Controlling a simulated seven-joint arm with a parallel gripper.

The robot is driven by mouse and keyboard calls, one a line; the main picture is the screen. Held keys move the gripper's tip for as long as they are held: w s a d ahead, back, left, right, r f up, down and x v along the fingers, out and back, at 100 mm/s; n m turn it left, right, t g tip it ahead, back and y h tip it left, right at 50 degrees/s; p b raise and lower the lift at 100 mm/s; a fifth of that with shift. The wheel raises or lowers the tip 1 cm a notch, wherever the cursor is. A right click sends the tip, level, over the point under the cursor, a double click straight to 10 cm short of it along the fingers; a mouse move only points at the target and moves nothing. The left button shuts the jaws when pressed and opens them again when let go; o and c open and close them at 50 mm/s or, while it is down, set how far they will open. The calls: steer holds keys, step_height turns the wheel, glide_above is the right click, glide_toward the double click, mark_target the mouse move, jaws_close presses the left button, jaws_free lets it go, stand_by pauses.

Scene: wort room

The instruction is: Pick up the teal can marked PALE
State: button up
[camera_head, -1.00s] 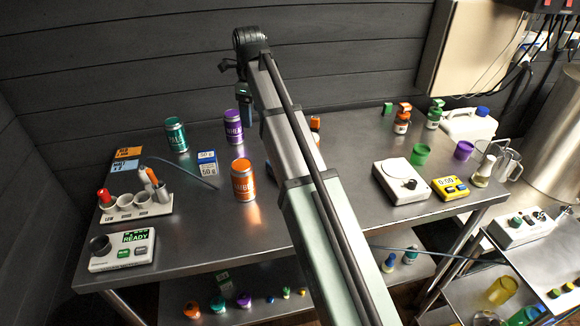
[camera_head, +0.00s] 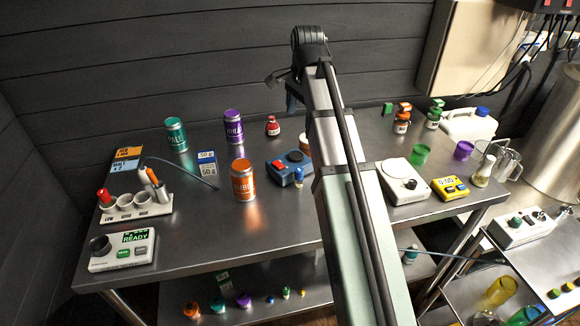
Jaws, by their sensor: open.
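The teal can (camera_head: 177,136) stands upright at the back left of the steel table. Its pale lettering is only partly readable at this size. My gripper (camera_head: 291,99) hangs from the arm's end, well to the right of the teal can and apart from it. It is small and partly hidden by my own arm; no object shows in it. The purple can (camera_head: 234,128) stands between the teal can and my gripper.
An orange can (camera_head: 243,180) and a blue-white 50 g box (camera_head: 207,164) stand in front. A thin grey rod (camera_head: 180,170) runs near the teal can's front. A red bottle (camera_head: 272,126) and a blue device (camera_head: 290,169) lie right. The dark wall is behind.

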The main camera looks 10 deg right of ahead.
steer(key=n, duration=1.6)
glide_toward(296, 156)
steer(key=shift+w+f, duration=0.15)
steer(key=shift+f, duration=1.8)
steer(key=shift+w+f, duration=0.15)
steer(key=shift+f, duration=1.75)
jaws_close()
steer(key=shift+r, duration=0.1)
